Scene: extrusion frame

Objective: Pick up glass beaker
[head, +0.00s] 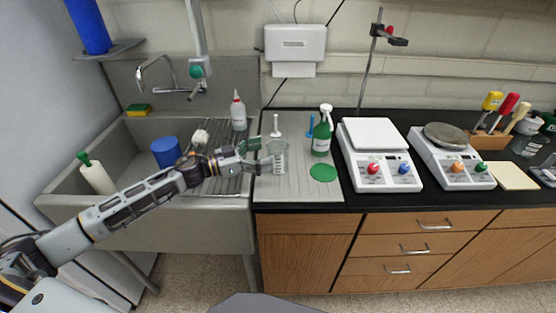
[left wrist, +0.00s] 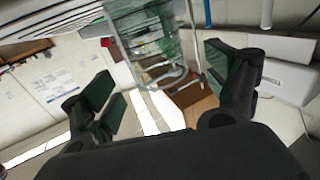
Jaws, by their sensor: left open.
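A clear glass beaker (head: 278,158) with markings stands upright on the ribbed mat on the black counter, near the front edge by the sink. My left gripper (head: 262,157) is open at the beaker's left side in the head view. In the left wrist view the beaker (left wrist: 152,42) shows ahead, between and beyond the two dark green-padded fingers of the gripper (left wrist: 170,95). I cannot tell whether a finger touches the glass. My right gripper is not in view.
A green spray bottle (head: 322,132) and a green disc (head: 323,172) are right of the beaker. Two white hotplates (head: 379,160) stand farther right. The grey sink (head: 150,205) lies left, holding a blue container (head: 166,152).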

